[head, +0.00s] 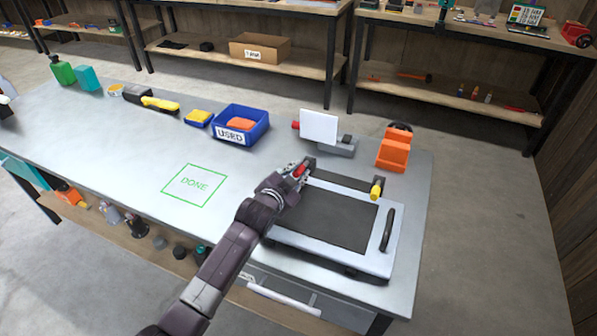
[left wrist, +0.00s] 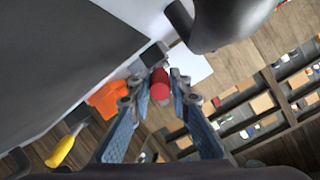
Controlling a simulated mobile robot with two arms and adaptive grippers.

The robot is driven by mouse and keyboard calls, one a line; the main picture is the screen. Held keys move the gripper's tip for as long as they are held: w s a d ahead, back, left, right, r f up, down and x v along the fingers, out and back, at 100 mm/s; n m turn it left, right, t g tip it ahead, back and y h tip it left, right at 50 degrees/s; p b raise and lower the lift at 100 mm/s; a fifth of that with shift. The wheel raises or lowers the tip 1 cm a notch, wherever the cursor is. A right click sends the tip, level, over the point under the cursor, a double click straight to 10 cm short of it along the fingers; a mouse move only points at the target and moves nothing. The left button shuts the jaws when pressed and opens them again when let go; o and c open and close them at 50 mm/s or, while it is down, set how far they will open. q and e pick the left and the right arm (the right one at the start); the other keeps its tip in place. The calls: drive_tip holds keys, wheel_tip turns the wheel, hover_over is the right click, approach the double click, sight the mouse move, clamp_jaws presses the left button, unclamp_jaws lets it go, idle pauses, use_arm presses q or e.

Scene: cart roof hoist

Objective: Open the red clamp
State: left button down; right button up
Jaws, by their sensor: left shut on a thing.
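The red clamp (head: 301,170) is at the far left corner of a flat frame (head: 335,245) with a dark panel (head: 335,217). My left gripper (head: 300,167) is shut on its red grip. The red grip (left wrist: 160,85) also shows between the fingertips in the left wrist view. The gripper hides most of the clamp, so I cannot tell its lever position. A second clamp with a yellow grip (head: 376,189) sits at the frame's far right corner. My right gripper is in neither view.
Behind the frame stand a white card (head: 319,127) on a grey base and an orange block (head: 394,149). A blue bin marked USED (head: 242,124) is further left. The green DONE square (head: 195,185) is empty. A black handle (head: 387,229) stands on the frame's right side.

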sight(301, 166)
use_arm(q)
drive_tip(key=shift+r+p, duration=0.3)
drive_tip(key=shift+p, duration=0.25)
drive_tip(key=r+g+p, duration=0.1)
drive_tip(key=p, duration=0.1)
drive_tip(key=w+r+g+p, duration=0.1)
drive_tip(key=p, duration=0.2)
drive_tip(key=r+g+y+p, duration=0.1)
drive_tip(key=p, duration=0.2)
drive_tip(key=shift+w+d+g, duration=0.25)
drive_tip(key=shift+g, duration=0.05)
drive_tip(key=shift+w+d+r+g+y+p, duration=0.1)
drive_tip(key=shift+w+g+y+p, duration=0.2)
drive_tip(key=shift+g+p, duration=0.3)
drive_tip(key=shift+w+d+r+g, duration=0.2)
drive_tip(key=shift+w+g, duration=0.25)
drive_tip(key=shift+g, duration=0.45)
drive_tip(key=shift+r+y, duration=0.1)
drive_tip(key=shift+y, duration=0.2)
